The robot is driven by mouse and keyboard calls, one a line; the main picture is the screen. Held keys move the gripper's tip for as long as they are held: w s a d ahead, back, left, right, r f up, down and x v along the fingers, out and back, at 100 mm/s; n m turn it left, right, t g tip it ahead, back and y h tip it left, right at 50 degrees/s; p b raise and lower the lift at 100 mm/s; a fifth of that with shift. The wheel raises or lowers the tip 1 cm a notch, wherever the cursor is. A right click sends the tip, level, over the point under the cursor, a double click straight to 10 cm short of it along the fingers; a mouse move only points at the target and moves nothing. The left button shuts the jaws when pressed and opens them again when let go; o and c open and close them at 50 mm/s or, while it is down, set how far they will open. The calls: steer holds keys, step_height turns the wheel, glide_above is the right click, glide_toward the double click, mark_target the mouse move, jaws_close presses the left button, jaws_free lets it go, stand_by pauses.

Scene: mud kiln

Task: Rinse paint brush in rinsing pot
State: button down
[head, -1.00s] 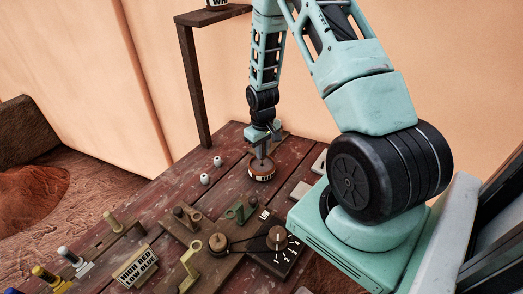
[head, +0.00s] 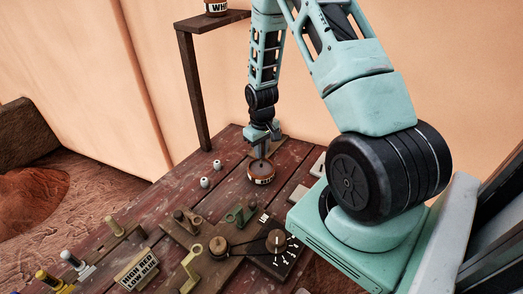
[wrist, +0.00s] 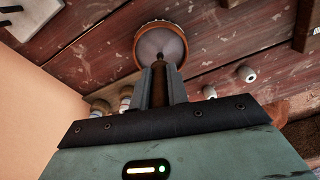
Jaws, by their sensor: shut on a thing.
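The rinsing pot (head: 261,179), a small round brown pot with a white label, stands on the dark red plank table. In the wrist view the round pot (wrist: 139,38) lies straight ahead of the fingers, its inside grey. My gripper (head: 263,141) is above it, pointing down, shut on the paint brush. The brush's brown handle (wrist: 158,90) shows between the two grey fingers in the wrist view.
Two small pale knobs (head: 204,182) stand left of the pot. Brackets, a dial plate (head: 278,250), a "HIGH RED LOW BLUE" sign (head: 138,269) and coloured pegs are in front. A raised shelf (head: 214,20) with another pot stands behind. Bare planks lie around the rinsing pot.

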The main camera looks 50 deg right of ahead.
steer(key=shift+r+p, duration=1.7)
steer(key=shift+r, duration=0.8)
